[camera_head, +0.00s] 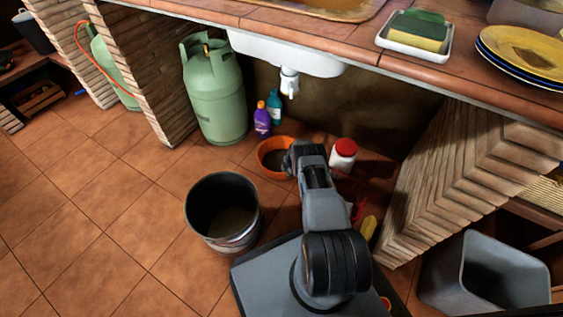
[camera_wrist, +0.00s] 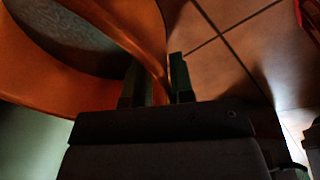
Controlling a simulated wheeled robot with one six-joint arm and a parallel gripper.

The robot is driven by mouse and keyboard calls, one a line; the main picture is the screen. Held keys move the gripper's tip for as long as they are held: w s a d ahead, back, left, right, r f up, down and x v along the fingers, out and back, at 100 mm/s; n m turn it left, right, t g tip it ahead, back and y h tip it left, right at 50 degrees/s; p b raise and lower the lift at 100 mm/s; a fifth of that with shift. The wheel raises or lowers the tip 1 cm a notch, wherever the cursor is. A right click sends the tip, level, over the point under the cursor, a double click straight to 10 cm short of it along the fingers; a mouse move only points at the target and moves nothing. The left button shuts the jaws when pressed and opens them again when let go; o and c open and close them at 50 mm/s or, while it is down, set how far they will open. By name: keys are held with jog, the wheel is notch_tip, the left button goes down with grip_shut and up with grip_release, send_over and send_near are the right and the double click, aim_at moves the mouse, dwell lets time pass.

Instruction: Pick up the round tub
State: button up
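The round tub (camera_head: 266,151) is a shallow orange bowl on the tiled floor under the counter, with a dark grey inside. My arm hides its right side in the head view. In the wrist view its orange wall (camera_wrist: 150,35) fills the upper left and runs down between my fingers. My gripper (camera_wrist: 160,80) has one finger inside the tub and one outside, close together with the wall between them. It looks shut on the wall. My fingertips are hidden behind my arm in the head view.
A metal bucket (camera_head: 223,235) stands left of my arm. Behind the tub are a purple bottle (camera_head: 262,121), a teal bottle (camera_head: 274,107) and a green gas cylinder (camera_head: 215,95). A red-lidded white jar (camera_head: 342,157) stands to the right. The sink (camera_head: 285,55) hangs overhead.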

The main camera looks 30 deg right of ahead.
grip_shut()
dwell(1.1)
